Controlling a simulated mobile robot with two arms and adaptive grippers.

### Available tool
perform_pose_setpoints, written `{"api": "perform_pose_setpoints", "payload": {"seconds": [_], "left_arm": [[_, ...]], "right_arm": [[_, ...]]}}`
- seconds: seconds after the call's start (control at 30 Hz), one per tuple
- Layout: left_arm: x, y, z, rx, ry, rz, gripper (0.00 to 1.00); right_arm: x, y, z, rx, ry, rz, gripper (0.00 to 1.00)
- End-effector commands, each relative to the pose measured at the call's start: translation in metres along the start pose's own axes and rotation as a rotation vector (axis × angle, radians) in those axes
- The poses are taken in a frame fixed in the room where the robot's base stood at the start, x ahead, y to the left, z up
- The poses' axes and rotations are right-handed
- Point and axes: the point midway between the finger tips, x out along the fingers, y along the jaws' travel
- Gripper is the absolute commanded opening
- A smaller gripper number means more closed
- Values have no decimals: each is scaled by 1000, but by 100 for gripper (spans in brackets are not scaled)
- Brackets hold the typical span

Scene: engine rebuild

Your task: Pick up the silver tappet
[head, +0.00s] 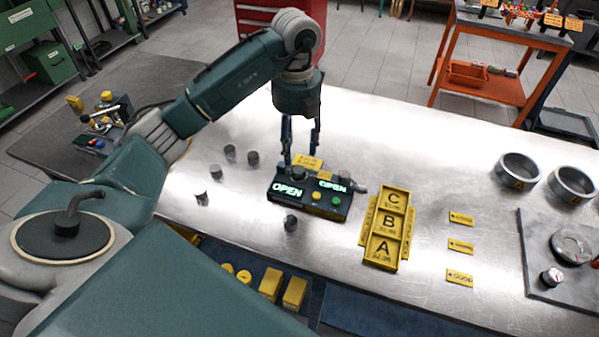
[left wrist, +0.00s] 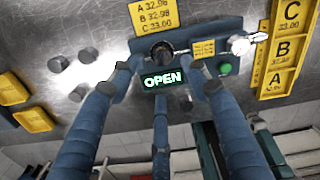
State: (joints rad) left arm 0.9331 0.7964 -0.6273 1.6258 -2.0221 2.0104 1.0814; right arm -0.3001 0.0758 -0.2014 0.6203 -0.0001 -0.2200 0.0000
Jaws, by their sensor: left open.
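Several small grey cylindrical tappets stand on the metal bench left of a dark gauge box; one (head: 253,158) is nearest the box, and another (head: 291,222) stands in front of it. I cannot tell which is the silver one. My left gripper (head: 301,153) points down, open, over the back of the gauge box (head: 325,203). In the left wrist view its fingers (left wrist: 162,76) surround a dark round piece (left wrist: 162,50) on the box. I see nothing held. My right gripper is not in view.
A yellow tray marked A, B, C (head: 387,228) stands right of the box. Yellow labels (head: 461,246), metal rings (head: 519,171) and a dark plate with gauges (head: 560,285) lie farther right. The bench behind the tray is clear.

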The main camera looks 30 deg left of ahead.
Motion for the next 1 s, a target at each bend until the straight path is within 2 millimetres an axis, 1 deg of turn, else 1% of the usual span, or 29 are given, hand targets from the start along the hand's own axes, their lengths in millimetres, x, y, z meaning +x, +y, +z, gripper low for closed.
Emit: {"api": "perform_pose_setpoints", "payload": {"seconds": [0.03,0.1,0.23,0.37,0.47,0.5,0.6,0.7,0.9,0.97,1.0], "left_arm": [[7,0,-1,0,4,1,47],[16,0,-1,1,3,0,47],[25,0,0,2,1,0,47],[37,-2,-2,2,5,0,47],[52,-4,-3,3,6,0,47],[59,-4,-2,2,5,-1,47],[71,-4,-2,2,2,-2,47],[77,-5,-2,3,0,-3,47],[78,-5,-1,3,-1,-3,47],[78,-5,-1,3,-1,-3,35],[77,-5,-1,3,-1,-3,28]], "right_arm": [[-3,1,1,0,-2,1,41],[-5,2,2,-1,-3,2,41],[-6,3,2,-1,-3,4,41],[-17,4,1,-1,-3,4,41],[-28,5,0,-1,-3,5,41],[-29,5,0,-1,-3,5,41],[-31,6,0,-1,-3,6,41],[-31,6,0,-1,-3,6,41],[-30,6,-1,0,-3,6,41],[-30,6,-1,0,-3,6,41],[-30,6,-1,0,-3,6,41]]}}
